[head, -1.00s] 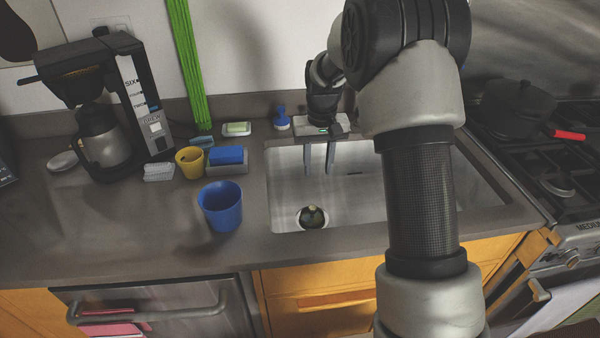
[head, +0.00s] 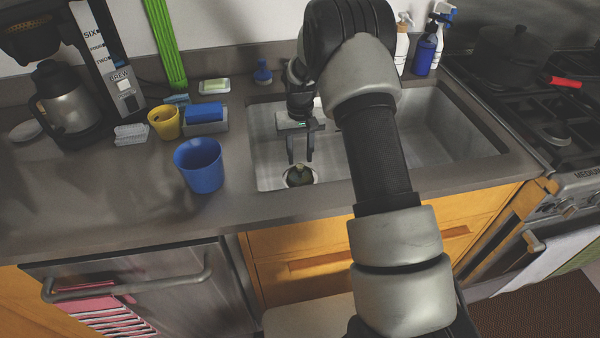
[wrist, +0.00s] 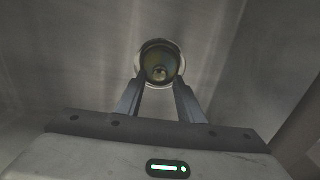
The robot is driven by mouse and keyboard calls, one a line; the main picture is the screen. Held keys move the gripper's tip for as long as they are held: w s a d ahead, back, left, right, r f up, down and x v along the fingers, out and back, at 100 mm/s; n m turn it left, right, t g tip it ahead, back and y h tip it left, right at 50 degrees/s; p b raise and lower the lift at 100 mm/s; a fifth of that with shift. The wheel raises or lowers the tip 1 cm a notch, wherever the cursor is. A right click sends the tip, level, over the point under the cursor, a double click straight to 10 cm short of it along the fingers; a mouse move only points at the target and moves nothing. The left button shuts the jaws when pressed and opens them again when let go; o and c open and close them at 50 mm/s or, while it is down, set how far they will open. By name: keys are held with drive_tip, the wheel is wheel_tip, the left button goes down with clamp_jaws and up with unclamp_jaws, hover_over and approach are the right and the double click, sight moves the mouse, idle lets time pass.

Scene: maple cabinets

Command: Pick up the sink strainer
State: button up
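The sink strainer (head: 299,177) is a dark, round piece with a small knob, seated in the drain at the front left of the sink basin. In the wrist view the strainer (wrist: 159,66) shows just beyond the fingertips, ringed by a bright rim. My gripper (head: 301,160) points down inside the sink, its fingertips close above the strainer. In the wrist view my gripper (wrist: 159,84) has its two fingers apart with nothing held between them. I cannot tell if the fingertips touch the strainer.
The steel sink (head: 270,140) has walls close around my gripper. A blue cup (head: 199,168), a yellow cup (head: 163,123) and a blue sponge (head: 205,113) stand left of it. Spray bottles (head: 427,50) stand behind the sink. A stove (head: 560,130) is at the right.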

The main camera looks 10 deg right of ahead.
sight(300, 166)
drive_tip(key=shift+f+b, duration=0.6)
drive_tip(key=shift+f, duration=0.95)
drive_tip(key=shift+c, duration=0.3)
clamp_jaws()
wheel_tip(300, 166, up, 7)
drive_tip(key=p, duration=0.4)
drive_tip(key=shift+r, duration=0.15)
